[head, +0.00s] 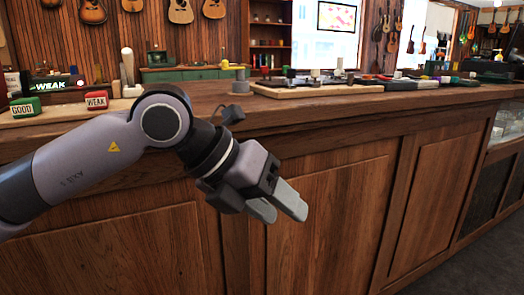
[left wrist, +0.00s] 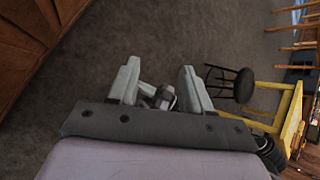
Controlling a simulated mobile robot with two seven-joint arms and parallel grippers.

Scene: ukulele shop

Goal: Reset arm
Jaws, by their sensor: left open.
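My left arm comes in from the left in the head view, and its gripper (head: 277,207) hangs in front of the wooden counter's panelled front, below the counter top. The fingers point down and to the right. In the left wrist view the two pale fingers of the left gripper (left wrist: 158,88) stand apart with nothing held between them; the dark floor shows beyond.
The wooden counter (head: 210,108) runs across the head view. On it stand a green GOOD block (head: 24,107), a red WEAK block (head: 96,101) and a long tray (head: 285,93) with small parts. A black stool (left wrist: 232,84) and yellow frame (left wrist: 287,115) stand on the floor.

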